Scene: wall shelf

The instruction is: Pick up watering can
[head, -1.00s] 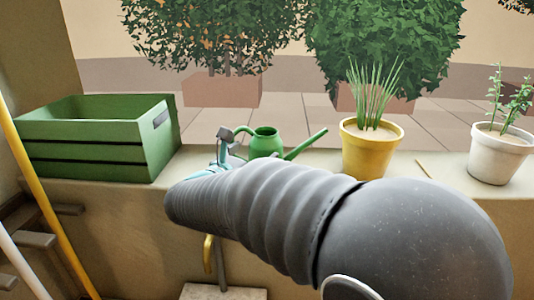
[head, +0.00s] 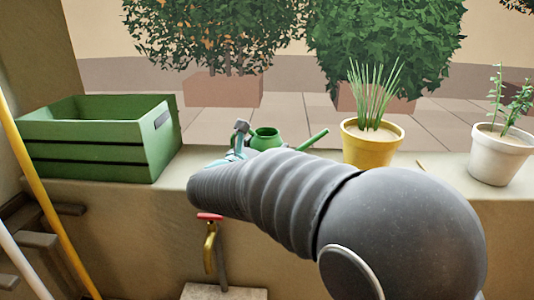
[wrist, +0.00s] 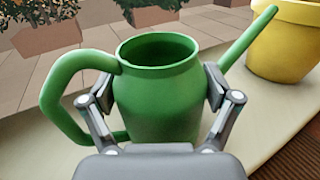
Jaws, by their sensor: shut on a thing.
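The green watering can (head: 265,138) stands on the ledge between the green crate and the yellow pot, its lower part hidden behind my arm in the head view. In the wrist view, the watering can (wrist: 158,100) is upright, with its handle on the left and its spout pointing up to the right. My gripper (wrist: 160,95) has one finger on each side of the can's body and is shut on it. In the head view my gripper (head: 240,148) is mostly hidden by my arm. The can's base is hidden in the wrist view.
A green crate (head: 158,150) stands left on the ledge (head: 440,178). A yellow pot (head: 368,150) with a spiky plant is close to the spout's right. A white pot (head: 497,158) is farther right. A red-handled tap (head: 210,218) is below the ledge.

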